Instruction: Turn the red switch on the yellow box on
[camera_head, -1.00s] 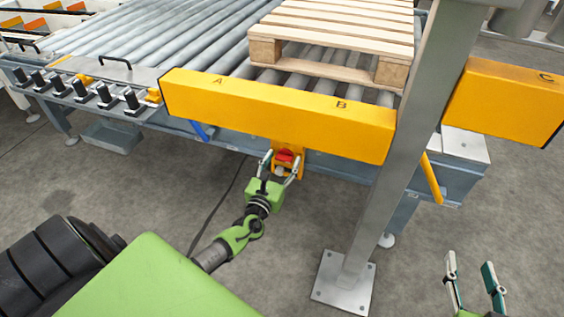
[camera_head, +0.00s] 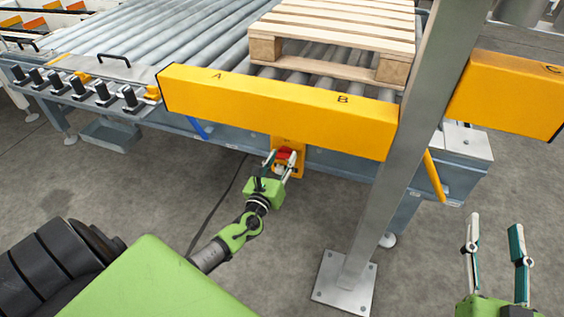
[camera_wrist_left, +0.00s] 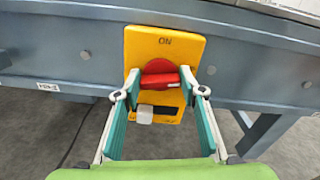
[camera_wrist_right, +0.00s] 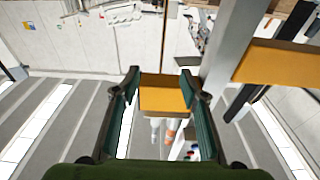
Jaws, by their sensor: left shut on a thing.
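The yellow box (camera_wrist_left: 190,48) hangs on the conveyor's side, with "ON" printed at its top. It also shows in the head view (camera_head: 299,172). Its red switch (camera_wrist_left: 160,67) is a round knob with a bar lying roughly level across it in the left wrist view. My left gripper (camera_wrist_left: 158,82) is shut on the bar, one finger at each end; the switch also shows between its fingers in the head view (camera_head: 284,154). A small white block and a dark slot sit below the switch. My right gripper (camera_head: 495,222) is open and empty at the lower right.
A long yellow beam (camera_head: 280,108) marked A and B juts out above the box. A grey post (camera_head: 400,150) stands right of it, with another yellow beam (camera_head: 508,95) marked C beyond. A wooden pallet (camera_head: 335,38) rests on the rollers. Floor below is mostly clear.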

